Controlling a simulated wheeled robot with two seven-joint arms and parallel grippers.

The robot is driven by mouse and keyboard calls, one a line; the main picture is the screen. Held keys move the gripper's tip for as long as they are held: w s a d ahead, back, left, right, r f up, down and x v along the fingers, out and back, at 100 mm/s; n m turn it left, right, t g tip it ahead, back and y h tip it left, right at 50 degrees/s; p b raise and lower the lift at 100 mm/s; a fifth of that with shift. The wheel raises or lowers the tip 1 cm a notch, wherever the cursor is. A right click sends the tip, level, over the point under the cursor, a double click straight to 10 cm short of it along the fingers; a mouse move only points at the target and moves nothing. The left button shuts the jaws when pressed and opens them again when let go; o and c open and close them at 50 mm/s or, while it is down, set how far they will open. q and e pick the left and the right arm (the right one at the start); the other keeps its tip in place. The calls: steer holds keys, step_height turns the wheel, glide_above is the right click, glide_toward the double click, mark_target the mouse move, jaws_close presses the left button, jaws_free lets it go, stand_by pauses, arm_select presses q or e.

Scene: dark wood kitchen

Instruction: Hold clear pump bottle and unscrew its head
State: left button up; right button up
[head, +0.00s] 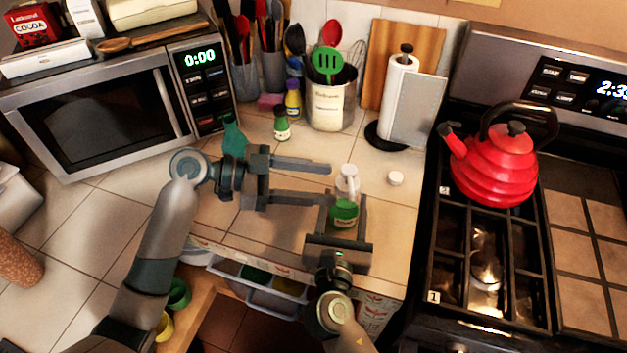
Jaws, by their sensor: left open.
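The clear pump bottle (345,212) stands upright near the counter's front edge, with green liquid inside and a pale pump head (348,172) on top. My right gripper (345,200) comes from the front, its fingers on both sides of the bottle's body and seemingly against it. My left gripper (328,184) comes from the left, open and empty. Its two fingers point right toward the bottle's upper part, with the tips just short of it. The right finger tips partly cover the bottle's sides.
A small white round piece (395,179) lies right of the bottle. A paper towel holder (400,100), utensil pot (328,105) and small green bottle (281,126) stand behind. The stove with a red kettle (492,165) is right, a microwave (100,115) left. An open drawer (262,298) is below.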

mark_target(341, 193)
arm_select(q)
steer(key=shift+x, duration=3.1)
steer(key=shift+c, duration=0.7)
steer(key=c, duration=0.9)
steer(key=shift+s+n+t, duration=0.1)
steer(key=shift+n+t, duration=1.3)
steer(key=shift+t, duration=0.4)
steer(key=shift+c, duration=0.2)
steer(key=n+t+y, duration=0.1)
steer(key=n+t, duration=0.1)
steer(key=t, duration=0.1)
steer(key=shift+n+y, duration=0.3)
steer(key=shift+d+n+t+y, duration=0.1)
steer(key=shift+n+t+y, duration=2.4)
steer(key=shift+n+t, duration=0.3)
arm_select(e)
steer(key=shift+r, duration=0.1)
arm_select(q)
steer(key=shift+f, duration=0.1)
arm_select(e)
steer(key=shift+d, duration=0.1)
